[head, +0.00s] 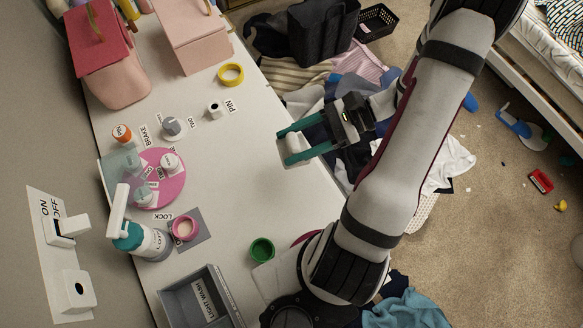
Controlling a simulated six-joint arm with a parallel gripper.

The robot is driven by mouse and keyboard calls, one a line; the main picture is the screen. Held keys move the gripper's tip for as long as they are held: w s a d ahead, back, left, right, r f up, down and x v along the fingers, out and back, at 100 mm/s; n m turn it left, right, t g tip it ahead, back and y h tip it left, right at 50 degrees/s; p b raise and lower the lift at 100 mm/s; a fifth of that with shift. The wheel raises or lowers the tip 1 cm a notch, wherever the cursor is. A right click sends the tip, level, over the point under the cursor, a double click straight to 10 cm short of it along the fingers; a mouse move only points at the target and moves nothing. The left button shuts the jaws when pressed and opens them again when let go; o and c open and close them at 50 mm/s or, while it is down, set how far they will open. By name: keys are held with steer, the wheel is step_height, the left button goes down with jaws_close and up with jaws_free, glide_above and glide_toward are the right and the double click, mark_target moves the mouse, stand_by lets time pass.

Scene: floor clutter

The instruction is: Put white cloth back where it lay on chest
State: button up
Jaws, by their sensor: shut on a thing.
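My gripper (288,147) is above the right part of the white chest top (255,190), its green fingers pointing left. It is shut on a small white thing (298,146), which looks like the white cloth; the fingers hide part of it. I cannot tell from this view how high it is above the top. Another, larger white cloth (450,163) lies crumpled on the floor pile, right of my arm.
A pink disc (158,192) with knobs, a yellow ring (231,74), a pump bottle (150,243), a green cup (262,249) and a grey bin (190,300) stand on the top. Pink bags (110,75) fill its far left. The top's middle is clear. Clothes clutter the floor.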

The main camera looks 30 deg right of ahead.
steer(key=s+d+r+m+t, duration=0.1)
steer(key=s+d+m+t, duration=0.1)
steer(key=s+d, duration=0.65)
steer(key=shift+h, duration=0.3)
steer(key=x, duration=0.4)
steer(key=d+f+x, duration=0.1)
steer(key=x, duration=0.3)
steer(key=w+f+x, duration=0.1)
steer(key=x, duration=0.4)
steer(key=shift+w+d, duration=0.1)
steer(key=shift+d, duration=0.1)
step_height(320, 180, down, 3)
steer(key=shift+w+f, duration=0.1)
steer(key=shift+f, duration=0.4)
steer(key=o, duration=1.4)
steer(key=shift+f, duration=0.15)
steer(key=shift+o, duration=0.2)
